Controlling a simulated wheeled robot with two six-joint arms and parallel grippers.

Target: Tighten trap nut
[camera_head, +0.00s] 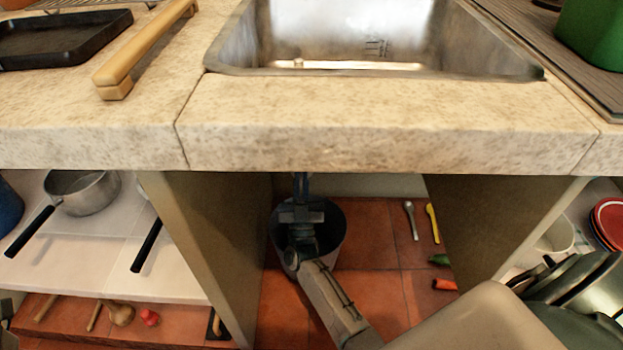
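My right gripper (301,188) reaches into the open space under the sink (340,40), its arm coming in from the lower right. It points up, and its tips are at or behind the lower edge of the countertop (380,125). I cannot see whether it is open or shut, or whether it touches anything. The trap nut and the drain pipe are hidden, probably behind the countertop front. My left gripper is not in view.
A grey bucket (333,235) stands on the tiled floor behind my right arm. Cabinet walls (215,235) and (485,225) bound the space on both sides. A spoon (411,220), a yellow utensil (433,222) and small items lie right of the bucket. Pans (82,193) sit on the left shelf.

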